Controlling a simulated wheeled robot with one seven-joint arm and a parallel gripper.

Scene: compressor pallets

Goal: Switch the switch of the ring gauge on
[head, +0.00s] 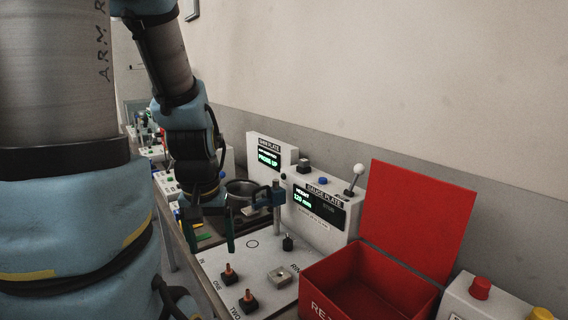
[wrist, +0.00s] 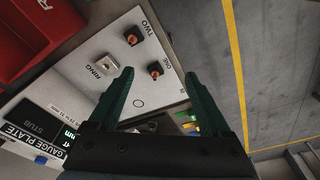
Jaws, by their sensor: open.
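My gripper (head: 211,238) is open and empty above the left part of a white gauge plate (head: 215,262). In the wrist view its green fingertips (wrist: 160,73) are spread, with the orange-tipped part marked ONE (wrist: 155,70) showing between them. A similar part marked TWO (wrist: 132,37) stands beside it.
A white display box (head: 325,222) marked GAUGE PLATE stands behind the plate, with a white-ball lever (head: 358,170) on top. An open red bin (head: 335,282) is on the right.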

